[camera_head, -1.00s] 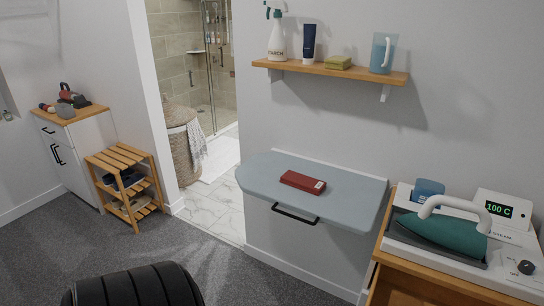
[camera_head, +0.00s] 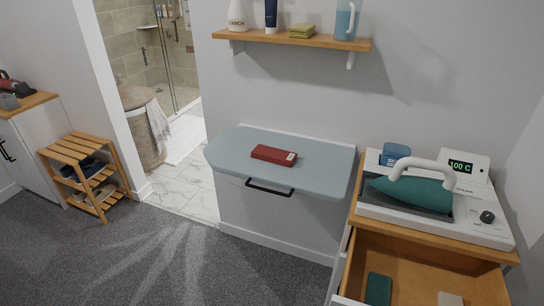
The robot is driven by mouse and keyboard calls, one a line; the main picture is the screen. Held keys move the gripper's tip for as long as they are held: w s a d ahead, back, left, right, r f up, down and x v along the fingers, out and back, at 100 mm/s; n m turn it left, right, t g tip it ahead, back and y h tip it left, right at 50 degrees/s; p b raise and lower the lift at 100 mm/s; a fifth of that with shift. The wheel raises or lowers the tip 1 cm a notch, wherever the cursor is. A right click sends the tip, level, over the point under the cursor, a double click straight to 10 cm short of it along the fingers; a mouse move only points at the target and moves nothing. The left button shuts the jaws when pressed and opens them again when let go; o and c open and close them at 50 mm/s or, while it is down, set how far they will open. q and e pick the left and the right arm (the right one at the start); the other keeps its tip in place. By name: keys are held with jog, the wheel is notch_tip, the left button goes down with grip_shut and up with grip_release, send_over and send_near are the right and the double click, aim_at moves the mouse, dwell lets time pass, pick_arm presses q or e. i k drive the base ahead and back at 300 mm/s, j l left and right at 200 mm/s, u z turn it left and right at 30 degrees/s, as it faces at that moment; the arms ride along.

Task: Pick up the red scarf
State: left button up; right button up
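The red scarf (camera_head: 270,154) looks like a flat, folded red bundle with a small pale label at its right end. It lies on the grey-blue fold-down board (camera_head: 235,160) against the wall, near the middle of its top. Nothing covers it and nothing touches it from above. Neither of my grippers is in the head view.
A black handle (camera_head: 269,191) sits below the board's front edge. At right, an iron (camera_head: 412,192) rests on a wooden cabinet with an open drawer (camera_head: 410,262) holding folded items. A shelf (camera_head: 300,40) hangs above the board. Carpet (camera_head: 190,262) in front is clear.

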aim_at(284, 158)
jog(key=i+j+z, duration=0.15)
jog(key=z, duration=0.3)
jog(key=i+j+z, duration=0.1)
jog(key=j+z, duration=0.15)
jog(key=z, duration=0.2)
jog(key=j+z, duration=0.25)
jog(key=z, duration=0.2)
jog(key=i, duration=0.05)
